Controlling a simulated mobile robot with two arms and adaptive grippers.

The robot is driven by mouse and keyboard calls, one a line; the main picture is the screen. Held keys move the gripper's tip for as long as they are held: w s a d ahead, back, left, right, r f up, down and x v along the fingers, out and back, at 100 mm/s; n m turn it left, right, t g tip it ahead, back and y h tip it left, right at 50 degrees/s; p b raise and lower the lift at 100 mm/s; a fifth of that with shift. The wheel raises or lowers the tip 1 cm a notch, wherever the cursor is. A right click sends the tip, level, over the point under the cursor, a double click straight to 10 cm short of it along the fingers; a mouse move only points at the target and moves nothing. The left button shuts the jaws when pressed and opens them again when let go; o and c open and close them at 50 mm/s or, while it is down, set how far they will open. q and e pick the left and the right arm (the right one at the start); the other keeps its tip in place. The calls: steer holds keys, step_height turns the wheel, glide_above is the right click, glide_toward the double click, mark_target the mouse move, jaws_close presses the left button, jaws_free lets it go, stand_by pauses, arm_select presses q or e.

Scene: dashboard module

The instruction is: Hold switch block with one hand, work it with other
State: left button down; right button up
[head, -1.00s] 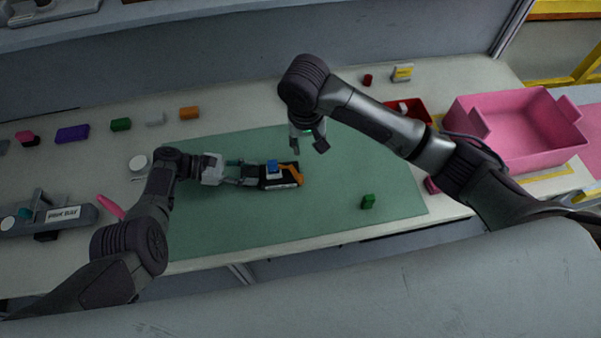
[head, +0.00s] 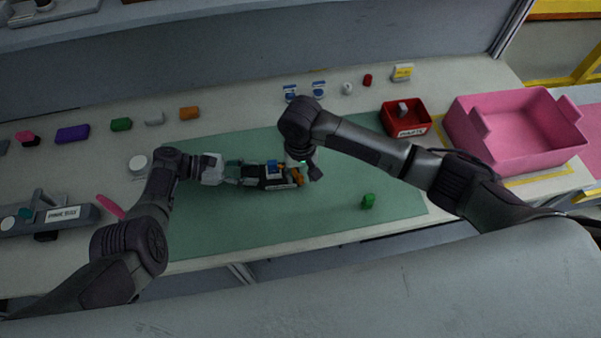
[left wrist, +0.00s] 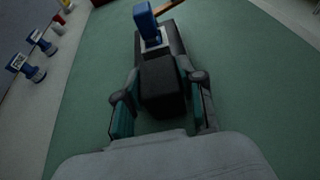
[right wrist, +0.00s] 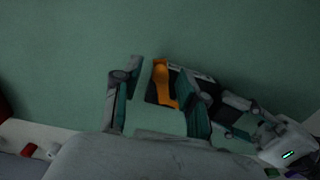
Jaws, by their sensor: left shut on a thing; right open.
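The switch block (head: 268,185) is black with a blue switch (left wrist: 146,24) and an orange lever (right wrist: 162,84). It is over the green mat in the middle of the head view. My left gripper (head: 244,176) is shut on the block's left end, and the left wrist view shows the black end between its fingers (left wrist: 160,100). My right gripper (head: 304,172) is open at the block's right end. In the right wrist view, the orange lever lies between its spread fingers (right wrist: 160,95). I cannot tell whether they touch it. The right arm partly hides that end in the head view.
The green mat (head: 210,228) has free room around the block. A small green block (head: 368,201) lies at its right. A red bin (head: 420,130) and a pink crate (head: 458,140) stand right. Small coloured pieces line the back, including an orange one (head: 189,113).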

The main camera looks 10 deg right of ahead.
steer(key=shift+f, duration=0.2)
jaws_close()
steer(key=shift+w+d+n, duration=0.3)
steer(key=shift+d+n, duration=0.2)
steer(key=shift+n, duration=0.6)
jaws_free()
steer(key=shift+r, duration=0.1)
step_height(320, 180, up, 12)
